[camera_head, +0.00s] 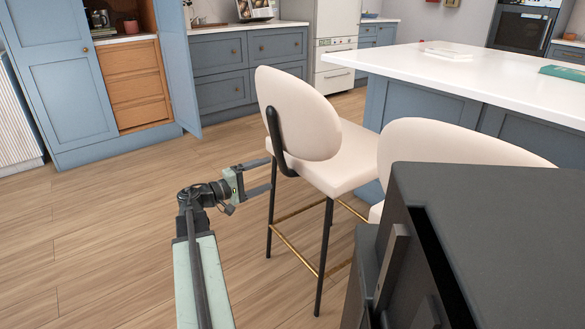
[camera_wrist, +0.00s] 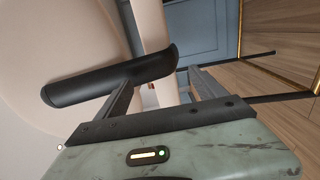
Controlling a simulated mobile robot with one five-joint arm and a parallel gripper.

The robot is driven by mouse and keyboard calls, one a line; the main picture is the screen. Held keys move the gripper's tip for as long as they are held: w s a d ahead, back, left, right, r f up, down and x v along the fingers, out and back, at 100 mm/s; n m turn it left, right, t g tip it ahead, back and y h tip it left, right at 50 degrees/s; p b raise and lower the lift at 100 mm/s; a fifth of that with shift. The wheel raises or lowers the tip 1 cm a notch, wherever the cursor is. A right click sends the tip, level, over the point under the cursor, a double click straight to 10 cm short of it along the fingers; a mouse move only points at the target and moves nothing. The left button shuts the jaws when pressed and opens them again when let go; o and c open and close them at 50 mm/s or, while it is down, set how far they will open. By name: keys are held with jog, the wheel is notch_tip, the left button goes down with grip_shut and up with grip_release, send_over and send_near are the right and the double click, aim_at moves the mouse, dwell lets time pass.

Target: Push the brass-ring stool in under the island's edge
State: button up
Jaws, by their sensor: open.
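The brass-ring stool (camera_head: 335,165) stands upright beside the island (camera_head: 480,75). It has a cream seat and rounded back, black legs and a brass foot rail (camera_head: 293,251). Its back faces left, and the seat's far side is near the island's edge. My gripper (camera_head: 271,174) is open beside the stool's black back support (camera_head: 275,140). In the wrist view the back support (camera_wrist: 105,82) lies across the left finger, close to it; I cannot tell whether they touch. Nothing is seen held between the fingers (camera_wrist: 162,85).
A second cream stool (camera_head: 450,137) stands at the right, its lower part hidden. Blue cabinets (camera_head: 78,100) with an open door (camera_head: 178,60) and wooden drawers (camera_head: 133,83) are at the back left. The wooden floor (camera_head: 105,240) at left is clear.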

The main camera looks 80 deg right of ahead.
aim_at(292, 166)
jog(key=x, duration=1.2)
jog(key=shift+s+d, duration=0.2)
grip_shut()
jog(key=shift+a+f, duration=0.1)
jog(key=shift+f, duration=0.1)
